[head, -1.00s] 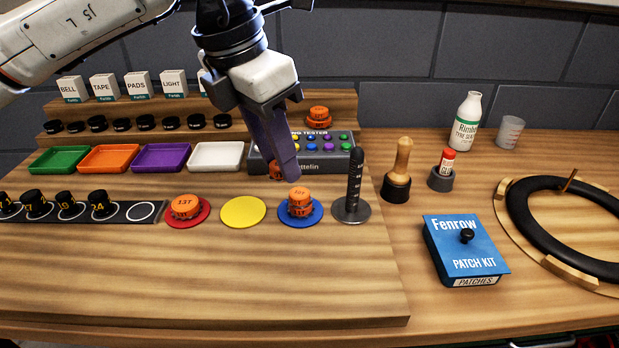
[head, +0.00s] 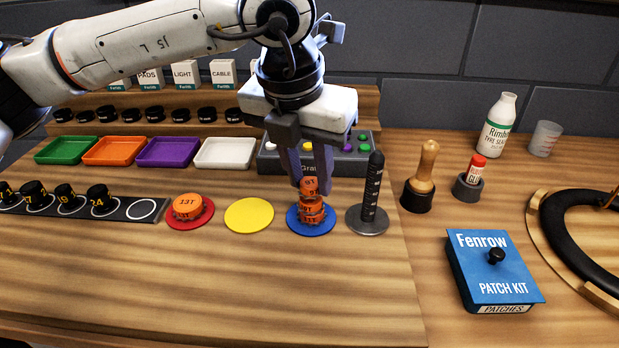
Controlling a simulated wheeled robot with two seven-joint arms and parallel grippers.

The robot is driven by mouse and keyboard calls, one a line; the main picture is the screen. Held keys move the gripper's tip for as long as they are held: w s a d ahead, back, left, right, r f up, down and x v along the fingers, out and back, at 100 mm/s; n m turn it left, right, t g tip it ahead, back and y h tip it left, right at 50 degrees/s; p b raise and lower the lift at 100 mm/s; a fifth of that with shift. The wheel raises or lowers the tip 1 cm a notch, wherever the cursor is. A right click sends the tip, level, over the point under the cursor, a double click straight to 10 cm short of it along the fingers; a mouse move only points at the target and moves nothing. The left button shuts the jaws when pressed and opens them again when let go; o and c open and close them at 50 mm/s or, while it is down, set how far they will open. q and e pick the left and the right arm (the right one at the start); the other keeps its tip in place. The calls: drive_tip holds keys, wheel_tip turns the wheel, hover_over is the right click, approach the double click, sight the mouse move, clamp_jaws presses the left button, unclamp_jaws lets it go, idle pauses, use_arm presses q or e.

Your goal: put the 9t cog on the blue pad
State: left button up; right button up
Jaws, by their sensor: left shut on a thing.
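The orange 9T cog (head: 310,186) is between the fingertips of my left gripper (head: 309,178), which is shut on it. The cog is directly over the orange cogs (head: 311,213) stacked on the blue pad (head: 311,231). It looks to be at the top of that stack, slightly tilted; I cannot tell if it rests on it. The lettering on the lower cogs is partly hidden. My right gripper is not in view.
The black post on a grey base (head: 370,200) stands just right of the blue pad. The yellow pad (head: 249,215) is empty, and the red pad (head: 205,220) holds a 13T cog (head: 187,206). The tester (head: 268,157) is behind my gripper. The front wood is clear.

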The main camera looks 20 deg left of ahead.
use_arm(q)
drive_tip(key=shift+f, duration=0.5)
drive_tip(key=shift+f, duration=0.15)
drive_tip(key=o, duration=1)
drive_tip(key=shift+r, duration=0.35)
drive_tip(key=v, duration=1.1)
drive_tip(key=shift+s+r, duration=0.2)
drive_tip(key=shift+r, duration=0.1)
